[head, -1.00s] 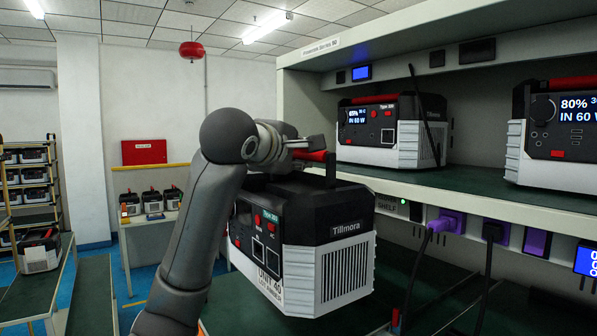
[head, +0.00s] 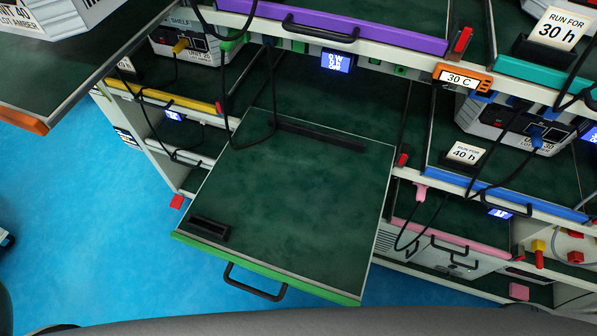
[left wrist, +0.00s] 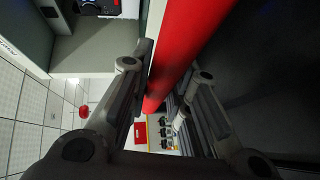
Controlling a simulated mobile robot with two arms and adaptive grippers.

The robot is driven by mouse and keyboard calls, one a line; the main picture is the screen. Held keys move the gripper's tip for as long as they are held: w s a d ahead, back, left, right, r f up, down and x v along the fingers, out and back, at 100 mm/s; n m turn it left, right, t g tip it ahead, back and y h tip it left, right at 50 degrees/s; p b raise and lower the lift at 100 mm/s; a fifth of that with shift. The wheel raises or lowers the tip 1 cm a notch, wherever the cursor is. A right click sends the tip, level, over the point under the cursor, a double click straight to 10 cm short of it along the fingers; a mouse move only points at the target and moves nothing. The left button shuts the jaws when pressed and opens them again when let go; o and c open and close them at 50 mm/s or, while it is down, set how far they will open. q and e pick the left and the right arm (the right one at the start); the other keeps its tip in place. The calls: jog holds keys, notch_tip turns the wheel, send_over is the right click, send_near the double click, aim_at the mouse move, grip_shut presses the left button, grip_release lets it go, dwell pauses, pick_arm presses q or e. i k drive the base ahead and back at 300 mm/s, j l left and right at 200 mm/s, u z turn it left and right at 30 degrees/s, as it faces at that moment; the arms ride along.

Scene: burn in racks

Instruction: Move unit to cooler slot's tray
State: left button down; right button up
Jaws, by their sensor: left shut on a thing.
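The unit (head: 75,18), white and black with a label reading "40 LOT AMBER", shows only its lower part at the top left of the head view. It is over a dark tray with an orange end (head: 22,117); whether it touches that tray I cannot tell. In the left wrist view my left gripper (left wrist: 160,98) is shut on the unit's red handle (left wrist: 185,40). A pulled-out green-edged tray (head: 300,200) is empty in the middle of the head view, with a black handle and dark stop pieces. My right gripper is not in view.
Another unit (head: 525,130) with plugged cables stands at right by a "RUN FOR 40 h" card (head: 466,153). An orange "30 C" tag (head: 462,78) is on the shelf edge. Black cables hang over the green-edged tray's back left. Blue floor (head: 90,220) is clear at left.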

aim_at(300, 172)
jog(key=k+l+u, duration=0.1)
jog(key=l, duration=0.3)
jog(key=k+l+u, duration=0.1)
jog(key=l, duration=0.3)
jog(key=k+l+u, duration=0.1)
jog(key=l, duration=0.3)
jog(key=k+l+u, duration=0.1)
jog(key=l, duration=0.25)
jog(key=k+l+u, duration=0.1)
jog(key=l, duration=0.25)
